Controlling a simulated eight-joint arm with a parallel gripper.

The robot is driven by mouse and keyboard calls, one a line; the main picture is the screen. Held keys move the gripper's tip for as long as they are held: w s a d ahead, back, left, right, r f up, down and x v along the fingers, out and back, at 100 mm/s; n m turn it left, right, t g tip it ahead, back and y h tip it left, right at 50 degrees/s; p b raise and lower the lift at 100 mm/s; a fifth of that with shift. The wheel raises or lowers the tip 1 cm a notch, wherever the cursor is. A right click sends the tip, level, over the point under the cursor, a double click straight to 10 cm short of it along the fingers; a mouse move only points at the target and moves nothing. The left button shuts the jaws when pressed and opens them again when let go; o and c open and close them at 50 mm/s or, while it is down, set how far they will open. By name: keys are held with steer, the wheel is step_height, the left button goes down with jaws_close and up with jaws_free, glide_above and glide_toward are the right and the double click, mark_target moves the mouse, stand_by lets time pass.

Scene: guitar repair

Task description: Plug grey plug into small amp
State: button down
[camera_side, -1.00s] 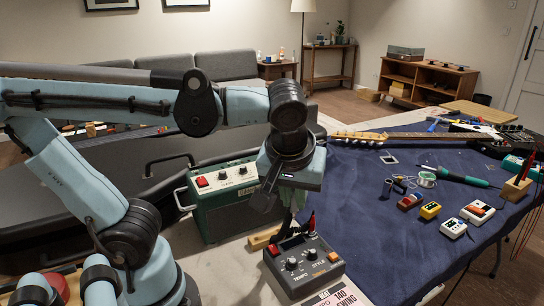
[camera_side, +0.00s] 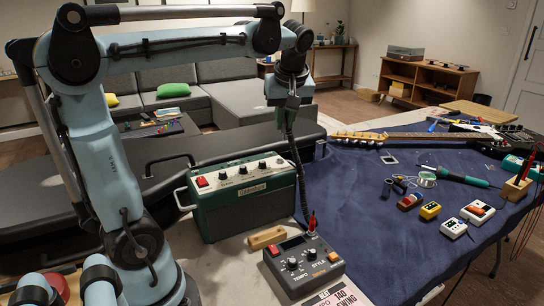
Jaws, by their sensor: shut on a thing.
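The small amp (camera_side: 246,212) is a dark green box with a pale top panel of knobs and a red switch, standing upright left of the blue mat. My gripper (camera_side: 291,101) is raised above and to the right of the amp, pointing down and apart from it. It is shut on the grey plug (camera_side: 292,103), which is small and mostly hidden by the fingers. A dark cable (camera_side: 297,160) hangs from there, past the amp's right side, to the back of a grey control box (camera_side: 304,266). The amp's socket cannot be made out.
A red plug (camera_side: 312,222) stands up at the box's back edge. A wooden block (camera_side: 266,237) lies in front of the amp. Pedals (camera_side: 430,210), a soldering iron (camera_side: 455,176) and a guitar (camera_side: 400,137) lie on the blue mat (camera_side: 365,225). The mat's middle is clear.

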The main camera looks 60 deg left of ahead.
steer(key=shift+s+x, duration=0.15)
steer(key=shift+x, duration=1.15)
steer(key=shift+s+x, duration=0.15)
steer(key=shift+x, duration=1.1)
steer(key=shift+d+f, duration=0.1)
steer(key=shift+f, duration=1.5)
stand_by(2.1)
steer(key=c, duration=0.6)
jaws_free()
steer(key=shift+r, duration=3.05)
